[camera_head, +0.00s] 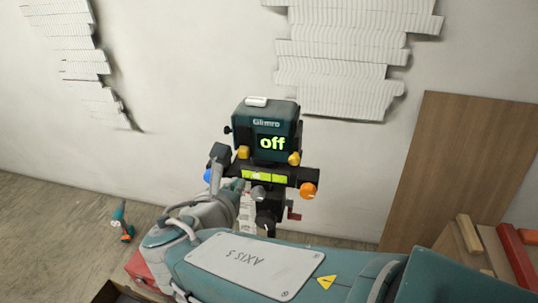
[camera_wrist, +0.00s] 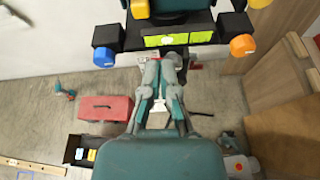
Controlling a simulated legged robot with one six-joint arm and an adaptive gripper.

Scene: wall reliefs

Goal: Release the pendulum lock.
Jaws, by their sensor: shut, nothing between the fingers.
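A dark green device (camera_head: 265,127) labelled Glimro, its display reading "off", stands on a black mount near the wall. Its dark bar (camera_head: 285,177) has yellow-green level windows, also seen in the wrist view (camera_wrist: 180,38). A blue knob (camera_wrist: 103,56) sits at the bar's left end and an orange knob (camera_wrist: 242,46) at its right end. A small dark red part (camera_head: 294,215) sits below the bar. Which part is the pendulum lock I cannot tell. My gripper (camera_wrist: 167,62) is shut and empty, its tips just under the bar's middle; contact is unclear.
A red toolbox (camera_wrist: 104,108) and a black open box (camera_wrist: 75,149) are on the floor to the left. A teal drill (camera_head: 123,222) lies farther left. A wooden board (camera_head: 447,170) leans on the wall at right, with wooden and red pieces nearby.

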